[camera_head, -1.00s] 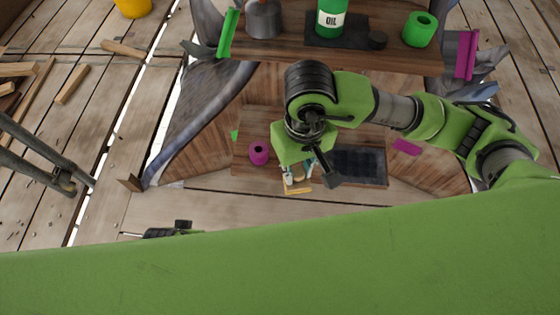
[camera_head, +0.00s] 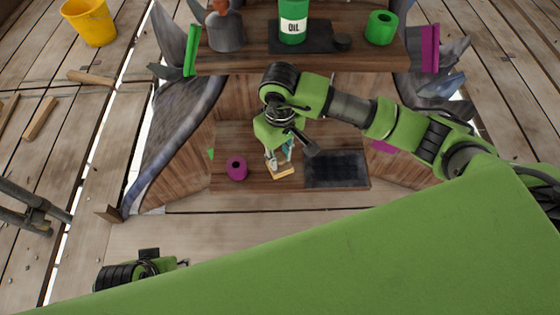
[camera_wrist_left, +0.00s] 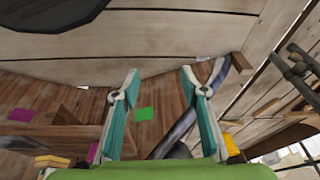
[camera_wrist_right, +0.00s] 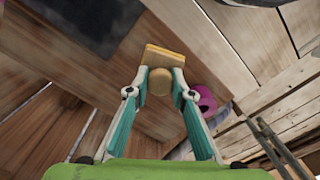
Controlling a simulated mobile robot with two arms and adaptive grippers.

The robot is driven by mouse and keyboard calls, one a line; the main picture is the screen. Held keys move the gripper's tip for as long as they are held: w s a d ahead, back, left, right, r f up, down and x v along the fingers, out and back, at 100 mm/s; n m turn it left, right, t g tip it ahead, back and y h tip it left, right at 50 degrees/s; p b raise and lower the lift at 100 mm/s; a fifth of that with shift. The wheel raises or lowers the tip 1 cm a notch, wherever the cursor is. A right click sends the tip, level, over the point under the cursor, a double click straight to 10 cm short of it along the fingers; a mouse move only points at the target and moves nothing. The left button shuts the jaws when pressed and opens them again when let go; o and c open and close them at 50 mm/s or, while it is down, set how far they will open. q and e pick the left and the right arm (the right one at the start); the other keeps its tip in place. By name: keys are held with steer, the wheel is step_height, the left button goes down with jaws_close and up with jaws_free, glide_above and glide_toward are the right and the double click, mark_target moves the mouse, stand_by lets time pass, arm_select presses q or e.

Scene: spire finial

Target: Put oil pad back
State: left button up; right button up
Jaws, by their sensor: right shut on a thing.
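The oil pad appears to be a tan block with a round knob (camera_head: 284,173); it also shows in the right wrist view (camera_wrist_right: 165,56). My right gripper (camera_head: 281,158) is shut on its knob. The pad is over the lower shelf (camera_head: 258,184), between a magenta spool and a dark mat (camera_head: 336,168); I cannot tell whether it touches the shelf. A green oil can (camera_head: 293,25) stands on another dark mat (camera_head: 318,36) on the upper shelf. My left gripper (camera_wrist_left: 160,75) is open and empty, away from the shelves, low at the left in the head view.
The magenta spool (camera_head: 237,168) stands left of the pad. The upper shelf also holds a grey pot (camera_head: 225,32) and a green spool (camera_head: 381,28). A yellow bucket (camera_head: 90,22) and loose wood pieces (camera_head: 40,118) lie on the plank floor at left.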

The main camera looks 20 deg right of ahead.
mark_target(280, 162)
arm_select(q)
steer(key=shift+b+v, duration=0.3)
steer(key=shift+v, duration=0.95)
arm_select(e)
steer(key=shift+w+d+f, duration=0.1)
steer(key=shift+w+f, duration=0.1)
steer(key=shift+f, duration=0.8)
steer(key=shift+w+d+f, duration=0.1)
steer(key=shift+w+f, duration=0.1)
steer(key=shift+f, duration=0.8)
arm_select(q)
steer(key=shift+w, duration=0.1)
arm_select(e)
steer(key=shift+f, duration=0.15)
steer(key=o, duration=1)
arm_select(q)
steer(key=shift+r, duration=0.15)
arm_select(e)
steer(key=shift+r, duration=0.3)
arm_select(q)
step_height(280, 162, down, 6)
steer(key=p, duration=0.1)
steer(key=shift+w+p, duration=0.35)
steer(key=shift+w, duration=0.1)
arm_select(e)
step_height(280, 162, up, 12)
steer(key=shift+f, duration=0.1)
arm_select(q)
steer(key=shift+d, duration=0.1)
